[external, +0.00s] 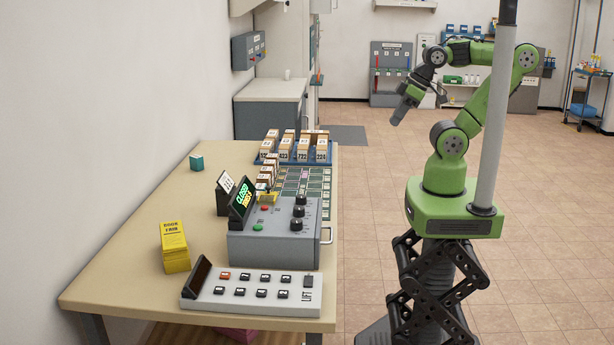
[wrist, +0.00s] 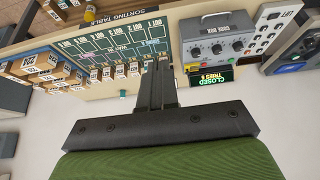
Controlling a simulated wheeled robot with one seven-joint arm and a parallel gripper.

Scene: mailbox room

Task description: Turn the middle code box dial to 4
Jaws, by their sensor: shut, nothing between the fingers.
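The code box (external: 270,245) is a grey box near the front right edge of the table. It has a row of black dials, with the middle dial (external: 298,212) between two others, and a red and a green button. Its dark display (external: 241,200) shows green and yellow text reading CLOSED. The box also shows upside down in the wrist view (wrist: 217,28), right of my fingers. My gripper (external: 395,120) is shut and empty, raised over the floor beyond the right side of the table. The dial settings are too small to read.
A white keypad panel (external: 252,297) lies in front of the code box. A yellow box (external: 173,247) stands at the left. Behind are a sorting board (external: 305,182) and a blue tray (external: 322,158) with several labelled boxes. The floor between my base and the table is clear.

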